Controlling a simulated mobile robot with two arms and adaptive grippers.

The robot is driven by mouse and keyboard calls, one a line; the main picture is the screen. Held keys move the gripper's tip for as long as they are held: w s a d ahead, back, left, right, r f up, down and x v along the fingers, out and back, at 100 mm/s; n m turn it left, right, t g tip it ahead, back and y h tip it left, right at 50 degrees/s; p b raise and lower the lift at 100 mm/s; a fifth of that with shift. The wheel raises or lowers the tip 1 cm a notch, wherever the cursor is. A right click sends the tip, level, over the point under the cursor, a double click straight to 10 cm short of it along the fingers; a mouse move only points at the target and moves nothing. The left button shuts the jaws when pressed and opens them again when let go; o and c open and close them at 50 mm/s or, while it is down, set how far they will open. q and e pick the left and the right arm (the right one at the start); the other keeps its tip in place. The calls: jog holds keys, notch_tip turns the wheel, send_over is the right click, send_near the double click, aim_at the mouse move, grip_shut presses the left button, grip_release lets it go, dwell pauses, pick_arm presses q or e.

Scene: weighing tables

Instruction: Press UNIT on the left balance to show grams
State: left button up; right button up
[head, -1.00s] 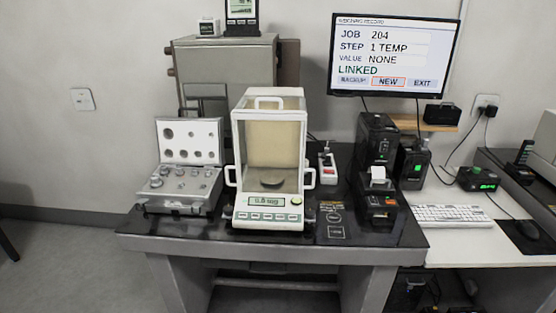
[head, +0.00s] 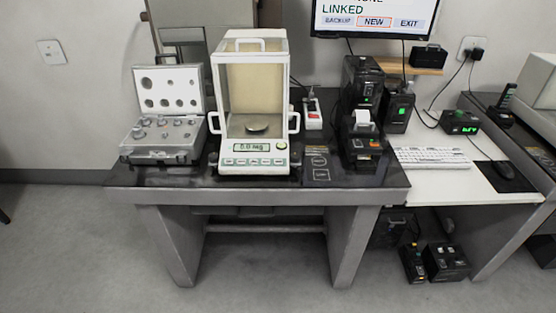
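The left balance (head: 253,167) stands on the dark-topped table, a white unit with a glass draft shield and side handles. Its round pan (head: 257,128) looks empty. Its small display (head: 251,147) shows a reading that looks like 0.0 with a unit ending in g, perhaps mg. A row of small greenish buttons (head: 253,161) runs along the front below the display; their labels are too small to read. Neither of my grippers is in view.
An open case of weights (head: 163,157) stands left of the balance. The monitor (head: 375,14) is partly cut off. A keyboard (head: 434,158) lies on the white desk. The floor (head: 80,240) in front is clear.

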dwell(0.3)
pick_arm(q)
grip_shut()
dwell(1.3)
